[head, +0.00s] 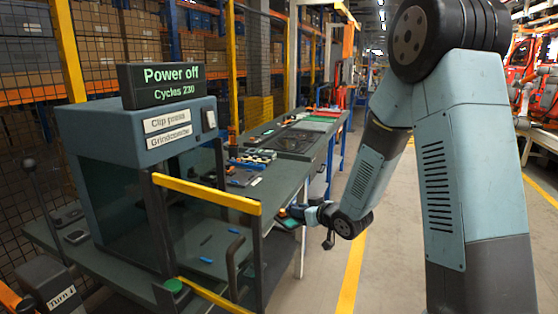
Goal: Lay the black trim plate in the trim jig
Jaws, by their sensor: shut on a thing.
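My gripper (289,214) is at the front edge of the bench, right of the clip press's open-looking clear door. It is small in view and partly hidden by its own wrist. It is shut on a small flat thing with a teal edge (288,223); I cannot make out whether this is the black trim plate. A dark flat panel in a frame (295,141) lies farther back on the bench; I cannot tell whether it is the trim jig. A dark plate-like thing (240,178) with blue and white bits lies nearer, beside the press.
The clip press (140,130) stands at left, its sign (172,84) reading "Power off, Cycles 230". Its clear door has a yellow bar (205,193) and a dark handle (233,265). A lever box marked "Turn" (60,290) stands front left. Open floor (385,250) lies right of the bench.

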